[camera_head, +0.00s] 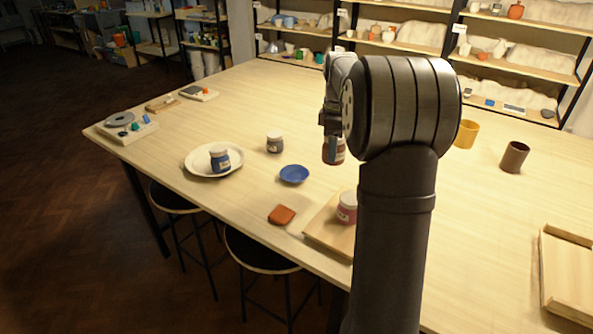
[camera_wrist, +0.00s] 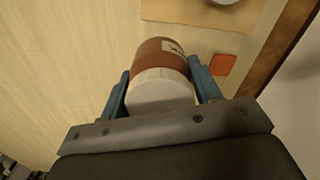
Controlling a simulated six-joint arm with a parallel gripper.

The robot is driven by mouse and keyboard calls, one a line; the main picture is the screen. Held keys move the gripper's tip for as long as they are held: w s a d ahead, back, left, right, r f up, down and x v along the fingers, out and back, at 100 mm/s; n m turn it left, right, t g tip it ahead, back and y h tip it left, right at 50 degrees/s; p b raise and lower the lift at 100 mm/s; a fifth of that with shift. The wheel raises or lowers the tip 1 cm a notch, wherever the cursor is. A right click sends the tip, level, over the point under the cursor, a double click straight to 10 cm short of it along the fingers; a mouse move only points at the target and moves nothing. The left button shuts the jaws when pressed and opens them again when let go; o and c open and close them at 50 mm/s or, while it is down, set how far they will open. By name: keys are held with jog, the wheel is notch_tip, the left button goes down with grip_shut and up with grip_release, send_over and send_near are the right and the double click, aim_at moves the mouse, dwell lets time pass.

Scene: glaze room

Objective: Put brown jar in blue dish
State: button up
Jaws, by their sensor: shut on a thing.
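The brown jar (camera_wrist: 160,52) with a white lid and a pale label is between the blue fingers of my gripper (camera_wrist: 163,88) in the wrist view. My gripper is shut on it. In the head view the brown jar (camera_head: 333,155) hangs below my gripper (camera_head: 332,136), partly hidden by my arm. The blue dish (camera_head: 294,174) is shallow and looks empty; it lies on the table to the left of and below the held jar in the head view. The dish does not show in the wrist view.
A white plate (camera_head: 193,169) bears a blue jar (camera_head: 219,158). A grey jar (camera_head: 275,143) stands behind the dish. An orange-brown block (camera_head: 281,215) lies in front, near a wooden board (camera_head: 318,233) bearing a red jar (camera_head: 347,208).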

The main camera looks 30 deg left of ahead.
jog(key=a+f, duration=0.2)
jog(key=a, duration=0.1)
jog(key=s+a+f, duration=0.1)
jog(key=a+f, duration=0.1)
jog(key=a, duration=0.2)
jog(key=s+a+f, duration=0.1)
jog(key=a+f, duration=0.1)
jog(key=a, duration=0.1)
jog(key=shift+a+f, duration=0.2)
jog(key=shift+a, duration=0.05)
jog(key=shift+f, duration=2.05)
jog(key=o, duration=1.3)
jog(key=shift+f, duration=0.15)
jog(key=shift+c, duration=0.2)
notch_tip(320, 180, up, 12)
jog(key=shift+f, duration=3.9)
